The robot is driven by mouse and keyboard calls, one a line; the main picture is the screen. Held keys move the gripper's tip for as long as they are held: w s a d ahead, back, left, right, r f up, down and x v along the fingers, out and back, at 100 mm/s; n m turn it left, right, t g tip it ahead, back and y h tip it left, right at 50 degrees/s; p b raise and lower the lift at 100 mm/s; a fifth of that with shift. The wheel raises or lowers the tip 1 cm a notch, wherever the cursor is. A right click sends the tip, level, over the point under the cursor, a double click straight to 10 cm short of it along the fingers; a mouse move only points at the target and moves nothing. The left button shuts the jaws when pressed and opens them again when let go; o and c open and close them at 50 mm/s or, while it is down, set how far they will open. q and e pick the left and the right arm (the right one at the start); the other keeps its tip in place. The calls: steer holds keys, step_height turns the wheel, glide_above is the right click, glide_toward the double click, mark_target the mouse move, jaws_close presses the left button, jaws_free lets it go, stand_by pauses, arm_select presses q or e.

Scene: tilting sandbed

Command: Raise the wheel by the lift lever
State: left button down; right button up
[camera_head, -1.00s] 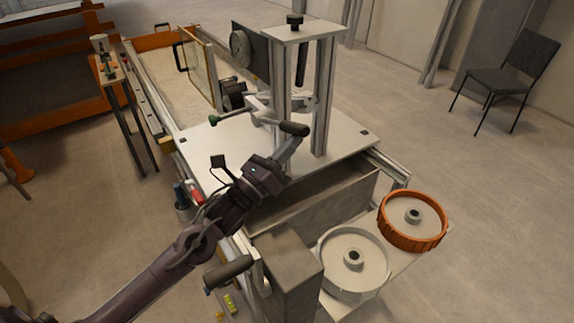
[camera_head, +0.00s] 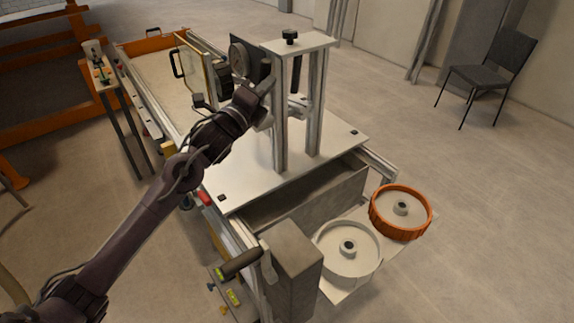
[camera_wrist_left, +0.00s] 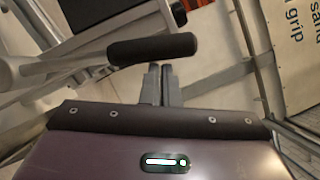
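My left gripper (camera_head: 262,82) is raised beside the twin-post frame (camera_head: 281,115) on the white deck. In the left wrist view its fingers (camera_wrist_left: 161,86) stand close together, with only a narrow gap. The black grip of the lift lever (camera_wrist_left: 152,48) lies crosswise right at the fingertips, joined to a pale bar on the left. I see no clear grasp; whether the fingers touch the grip cannot be told. In the head view my arm hides most of the lever and the dark wheel behind it. My right gripper is out of view.
A sandbed with an orange end (camera_head: 150,45) runs behind the deck. A grey disc (camera_head: 240,58) sits by a dark plate near the posts.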

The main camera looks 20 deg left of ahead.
arm_select(q)
steer(key=a, duration=0.1)
steer(key=w+a+r, duration=0.1)
steer(key=w+a+b, duration=0.1)
steer(key=a, duration=0.1)
steer(key=shift+w+r, duration=0.2)
steer(key=shift+r, duration=0.2)
stand_by(0.4)
